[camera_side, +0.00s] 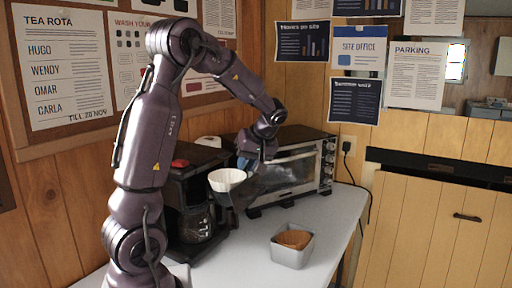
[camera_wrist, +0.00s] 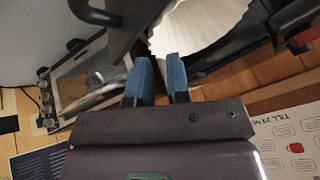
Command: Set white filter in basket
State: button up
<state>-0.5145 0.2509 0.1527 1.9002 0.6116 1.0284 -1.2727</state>
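The white filter (camera_side: 226,180) is a pleated paper cup, upright beside the front of the black coffee maker (camera_side: 180,200). In the wrist view the filter (camera_wrist: 205,25) fills the top middle, its rim at my fingertips. My gripper (camera_side: 245,162) has blue fingers, which stand close together at the filter's rim in the wrist view (camera_wrist: 163,62); it appears shut on that rim. A dark part, probably the basket (camera_side: 242,192), shows just below and right of the filter. Dark parts with a black handle (camera_wrist: 95,12) also show in the wrist view. Whether the filter touches the basket is hidden.
A glass carafe (camera_side: 195,225) stands in the coffee maker. A toaster oven (camera_side: 295,165) is close behind my gripper. A grey square tin (camera_side: 292,248) with brown contents stands on the pale counter (camera_side: 335,215). The counter's front right is clear.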

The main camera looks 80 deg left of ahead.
jog(key=v, duration=1)
jog(key=s+d+f+m+t+h, duration=0.1)
jog(key=s+d+m+t+h, duration=0.1)
jog(key=d+m, duration=0.7)
jog(key=s+d+f+m+t+h, duration=0.1)
jog(key=s+d+m+t+h, duration=0.2)
jog(key=d, duration=1.3)
jog(key=s+m+t, duration=0.2)
jog(key=m+t, duration=0.2)
jog(key=m, duration=0.2)
jog(key=shift+s+d, duration=0.15)
jog(key=shift+s, duration=0.15)
jog(key=shift+f, duration=0.1)
